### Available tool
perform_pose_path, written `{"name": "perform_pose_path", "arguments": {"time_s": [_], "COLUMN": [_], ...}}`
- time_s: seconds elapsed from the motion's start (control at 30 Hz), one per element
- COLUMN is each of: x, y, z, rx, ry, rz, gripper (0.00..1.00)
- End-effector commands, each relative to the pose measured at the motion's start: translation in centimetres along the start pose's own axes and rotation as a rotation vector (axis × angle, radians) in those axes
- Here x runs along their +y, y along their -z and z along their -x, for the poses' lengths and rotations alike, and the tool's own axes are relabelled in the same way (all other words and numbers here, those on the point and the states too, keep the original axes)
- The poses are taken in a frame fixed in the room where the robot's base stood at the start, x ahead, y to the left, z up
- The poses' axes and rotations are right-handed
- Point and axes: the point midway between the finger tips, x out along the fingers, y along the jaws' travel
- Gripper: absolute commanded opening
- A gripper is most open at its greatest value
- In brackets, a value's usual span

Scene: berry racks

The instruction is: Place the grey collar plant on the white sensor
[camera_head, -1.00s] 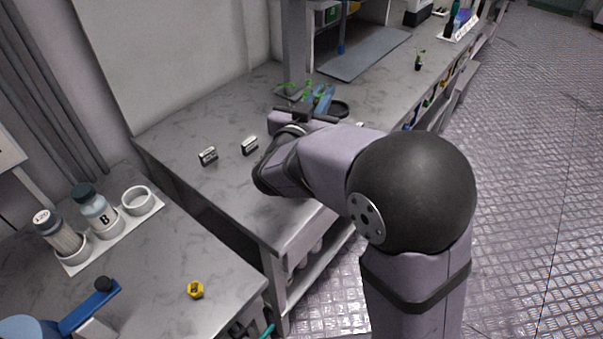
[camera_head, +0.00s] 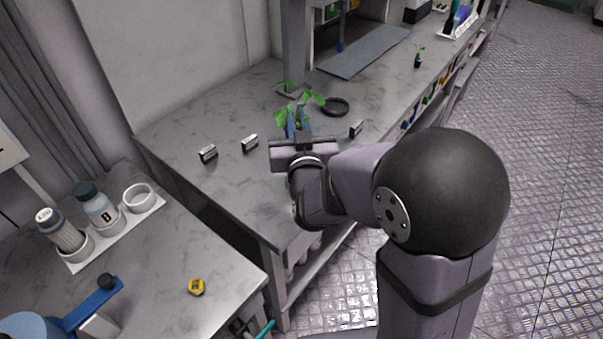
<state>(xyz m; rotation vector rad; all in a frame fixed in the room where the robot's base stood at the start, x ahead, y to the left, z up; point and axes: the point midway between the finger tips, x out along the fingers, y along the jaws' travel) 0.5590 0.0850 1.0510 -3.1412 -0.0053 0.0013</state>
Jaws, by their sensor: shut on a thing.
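My gripper (camera_head: 298,126) is over the middle bench, its blue fingers shut on a green-leaved plant (camera_head: 303,104). The leaves stand up above the fingers; the plant's lower part and any collar are hidden by my gripper. I cannot tell whether the plant touches the bench. Small dark blocks with pale faces stand on this bench: one at the left (camera_head: 208,154), one left of my gripper (camera_head: 250,144) and one right of it (camera_head: 356,129). I cannot tell which thing is the white sensor.
A black ring (camera_head: 335,107) lies behind my gripper. Another small plant (camera_head: 419,57) stands farther back near the bench edge. A grey mat (camera_head: 362,52) lies at the back. The near bench holds a white bottle rack (camera_head: 150,211) and a yellow object (camera_head: 196,286).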

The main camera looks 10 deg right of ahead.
Motion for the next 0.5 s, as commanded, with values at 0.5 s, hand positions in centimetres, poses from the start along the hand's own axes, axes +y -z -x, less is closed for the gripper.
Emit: {"name": "perform_pose_path", "arguments": {"time_s": [0.5], "x": [0.0], "y": [-5.5], "z": [0.0], "rx": [-0.002], "ry": [-0.002], "rz": [0.002], "gripper": [0.0]}}
